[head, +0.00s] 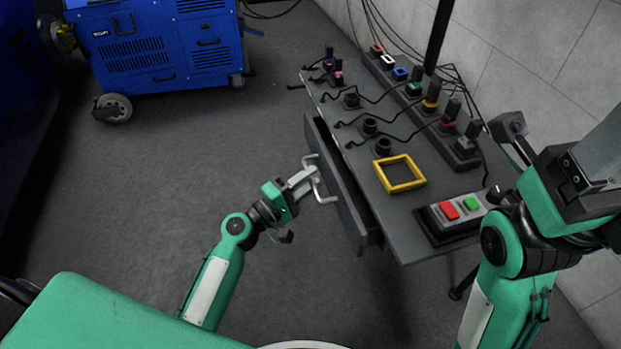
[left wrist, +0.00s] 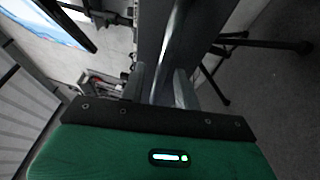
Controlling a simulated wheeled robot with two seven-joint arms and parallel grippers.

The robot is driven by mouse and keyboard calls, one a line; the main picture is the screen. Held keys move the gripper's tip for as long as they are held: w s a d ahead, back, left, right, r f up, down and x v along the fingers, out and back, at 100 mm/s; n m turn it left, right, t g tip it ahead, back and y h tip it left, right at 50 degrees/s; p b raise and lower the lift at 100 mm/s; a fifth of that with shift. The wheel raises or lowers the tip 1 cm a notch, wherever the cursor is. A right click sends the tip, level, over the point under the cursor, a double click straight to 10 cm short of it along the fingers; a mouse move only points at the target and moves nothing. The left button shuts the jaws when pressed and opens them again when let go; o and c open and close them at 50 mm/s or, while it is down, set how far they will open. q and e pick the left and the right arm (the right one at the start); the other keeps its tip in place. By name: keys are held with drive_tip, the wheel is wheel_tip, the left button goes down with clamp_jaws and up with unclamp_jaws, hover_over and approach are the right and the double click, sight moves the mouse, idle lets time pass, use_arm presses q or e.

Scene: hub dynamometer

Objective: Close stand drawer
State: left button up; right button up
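The stand is a dark grey table (head: 405,215), and its drawer (head: 340,190) is partly pulled out on the left side. The drawer front carries a pale metal handle (head: 318,190). My left gripper (head: 303,183) is at this handle. In the left wrist view, the handle bar (left wrist: 176,40) runs between the two fingers of the left gripper (left wrist: 161,85). The fingers are apart with the bar between them, but I cannot tell whether they press on it. My right arm (head: 500,245) rises at the right, and its gripper cannot be made out.
The tabletop holds a yellow square frame (head: 399,174), a control box with red and green buttons (head: 460,212), and several cabled connectors (head: 370,126). A blue wheeled machine (head: 155,45) stands at the back left. A tiled wall is behind the stand. The floor left of the drawer is clear.

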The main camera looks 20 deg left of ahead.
sight(327, 177)
use_arm(q)
drive_tip(key=shift+w+d, duration=0.25)
drive_tip(key=shift+w, duration=0.15)
clamp_jaws()
drive_tip(key=shift+d, duration=0.1)
drive_tip(key=w+d, duration=0.2)
drive_tip(key=d, duration=0.1)
drive_tip(key=shift+w+d, duration=0.25)
unclamp_jaws()
drive_tip(key=shift+r, duration=0.1)
